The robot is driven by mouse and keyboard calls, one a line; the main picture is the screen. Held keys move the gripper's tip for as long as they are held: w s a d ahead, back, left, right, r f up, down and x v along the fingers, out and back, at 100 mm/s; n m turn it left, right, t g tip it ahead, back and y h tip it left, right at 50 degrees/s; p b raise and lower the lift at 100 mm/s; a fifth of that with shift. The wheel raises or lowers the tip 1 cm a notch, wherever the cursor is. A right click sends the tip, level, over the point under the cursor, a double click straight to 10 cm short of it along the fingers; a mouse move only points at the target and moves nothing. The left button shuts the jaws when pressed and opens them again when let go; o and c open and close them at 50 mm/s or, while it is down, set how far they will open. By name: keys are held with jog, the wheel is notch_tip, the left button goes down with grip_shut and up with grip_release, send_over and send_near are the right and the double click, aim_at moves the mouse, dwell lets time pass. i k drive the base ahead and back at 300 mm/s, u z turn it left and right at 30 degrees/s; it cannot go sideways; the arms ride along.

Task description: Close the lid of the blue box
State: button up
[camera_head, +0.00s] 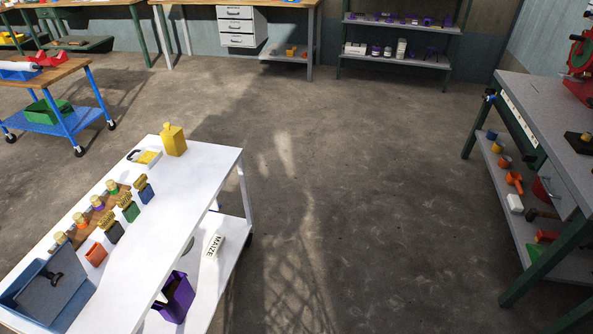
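A blue open-topped box (72,312) stands at the near left corner of the white cart, partly cut by the frame edge. A grey flat panel (40,297) shows tilted in its opening, with a dark T-shaped piece (55,277) at its upper part. I cannot tell whether this panel is a lid. A small blue container (146,194) with a yellowish top stands farther back on the cart, beside similar green and black ones. My gripper is not in view.
Grey floor (350,190) is clear to the right, up to a green-legged workbench (540,110).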

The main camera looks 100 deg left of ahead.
aim_at(46, 293)
jog(key=u, duration=4.8)
jog(key=i, duration=1)
jog(key=z, duration=1.4)
jog(key=k, duration=0.95)
jog(key=u, duration=1.3)
jog(key=i, duration=0.2)
jog(key=u, duration=0.1)
